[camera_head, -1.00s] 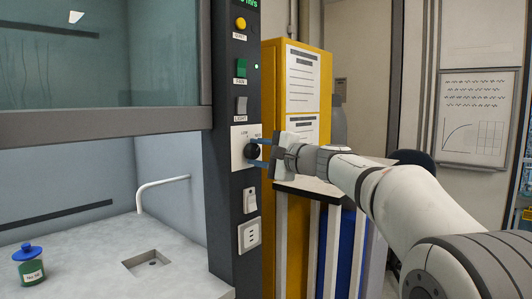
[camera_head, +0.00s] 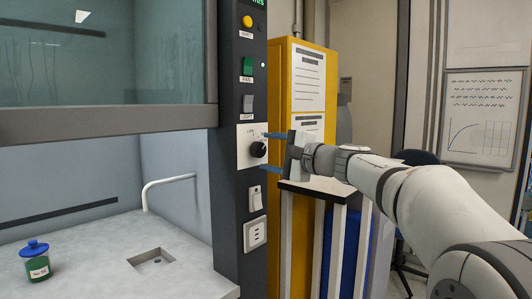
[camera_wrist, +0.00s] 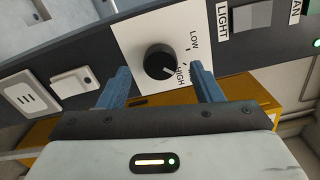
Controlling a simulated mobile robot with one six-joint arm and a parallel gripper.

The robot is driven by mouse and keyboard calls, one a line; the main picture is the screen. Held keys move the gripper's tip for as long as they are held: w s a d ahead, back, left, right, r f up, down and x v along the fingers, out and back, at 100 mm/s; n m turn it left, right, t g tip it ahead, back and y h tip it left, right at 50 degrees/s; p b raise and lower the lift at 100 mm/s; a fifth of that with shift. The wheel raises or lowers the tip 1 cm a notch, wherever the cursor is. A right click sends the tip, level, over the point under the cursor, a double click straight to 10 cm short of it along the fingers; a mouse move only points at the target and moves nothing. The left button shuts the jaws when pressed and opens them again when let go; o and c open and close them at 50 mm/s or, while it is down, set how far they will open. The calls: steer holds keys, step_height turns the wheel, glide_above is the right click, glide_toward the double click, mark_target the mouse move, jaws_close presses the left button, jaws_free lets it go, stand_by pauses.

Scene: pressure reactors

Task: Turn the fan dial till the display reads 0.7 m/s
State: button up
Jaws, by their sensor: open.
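The fan dial (camera_head: 259,149) is a round black knob on a white plate on the fume hood's dark side panel. In the wrist view the dial (camera_wrist: 158,60) sits beside the LOW and HIGH labels, and a thin light mark on it seems to point toward HIGH. My gripper (camera_head: 271,153) is open and empty just in front of the dial. In the wrist view its blue fingers (camera_wrist: 159,84) lie to either side of the dial, apart from it. The green display (camera_head: 258,3) is cut off at the top edge; its number cannot be read.
Above the dial are a light switch (camera_head: 248,103), a green fan switch (camera_head: 247,66) and a yellow button (camera_head: 247,21). Below are a rocker switch (camera_head: 255,199) and a socket (camera_head: 255,235). A yellow cabinet (camera_head: 282,100) stands close behind my gripper. A blue-lidded jar (camera_head: 35,262) stands inside the hood.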

steer(key=v, duration=0.5)
steer(key=shift+a, duration=0.1)
steer(key=s+d+f+n+g+h+p, duration=0.2)
steer(key=s+d+f+n+h+p, duration=0.1)
steer(key=s, duration=0.7)
steer(key=s+d+f+n+g+h+p, duration=0.3)
steer(key=s+d+f+h+p, duration=0.3)
steer(key=s+f+p, duration=0.2)
steer(key=s+d+f+n+g+h+p, duration=0.3)
steer(key=s+d+f+h+p, duration=0.2)
steer(key=s+f, duration=0.4)
steer(key=s, duration=0.3)
steer(key=shift+s+d+n+p, duration=0.3)
steer(key=shift+n+p, duration=0.05)
steer(key=shift+n, duration=0.05)
stand_by(1.3)
